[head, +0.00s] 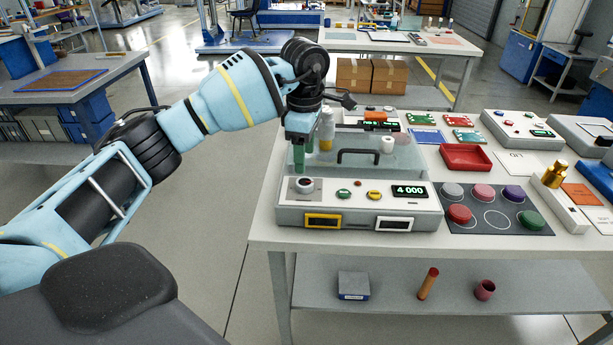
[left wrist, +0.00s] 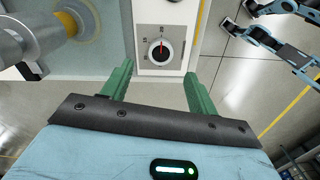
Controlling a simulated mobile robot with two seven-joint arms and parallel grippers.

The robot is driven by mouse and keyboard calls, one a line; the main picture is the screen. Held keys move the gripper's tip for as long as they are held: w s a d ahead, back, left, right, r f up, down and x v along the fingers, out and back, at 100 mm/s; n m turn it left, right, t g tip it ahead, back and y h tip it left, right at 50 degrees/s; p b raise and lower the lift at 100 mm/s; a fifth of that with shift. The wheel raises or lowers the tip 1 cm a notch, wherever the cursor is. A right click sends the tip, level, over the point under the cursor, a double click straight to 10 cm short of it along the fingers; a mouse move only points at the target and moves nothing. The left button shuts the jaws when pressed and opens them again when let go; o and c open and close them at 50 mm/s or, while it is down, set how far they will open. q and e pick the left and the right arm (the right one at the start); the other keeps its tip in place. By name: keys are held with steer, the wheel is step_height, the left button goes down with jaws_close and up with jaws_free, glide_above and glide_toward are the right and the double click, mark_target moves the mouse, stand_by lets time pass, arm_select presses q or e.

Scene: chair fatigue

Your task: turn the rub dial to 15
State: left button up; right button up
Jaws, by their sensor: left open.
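The rub dial (head: 304,186) is a round knob on a light square plate at the device's front left corner. In the left wrist view, the dial (left wrist: 160,51) is dark with a pale ring, and its red pointer points up in the picture.
A clear cover with a black handle (head: 358,157) lies behind the dial, and a pale bottle (head: 326,130) stands near the gripper. A green display (head: 408,191) reads 4 000. Coloured discs on a dark mat (head: 500,220) lie right. Space in front of the device is clear.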

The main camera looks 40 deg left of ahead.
mark_target(305, 182)
arm_select(q)
step_height(305, 182, down, 6)
steer(key=shift+s+r, duration=0.1)
steer(key=shift+f, duration=0.7)
arm_select(e)
steer(key=shift+s+r, duration=0.1)
steer(key=shift+s, duration=0.15)
arm_select(q)
steer(key=shift+c, duration=0.5)
arm_select(e)
steer(key=shift+w, duration=0.15)
arm_select(q)
steer(key=shift+c, duration=1.2)
steer(key=c, duration=0.6)
steer(key=shift+c, duration=0.2)
arm_select(e)
steer(key=shift+w+r, duration=0.1)
steer(key=shift+w, duration=0.05)
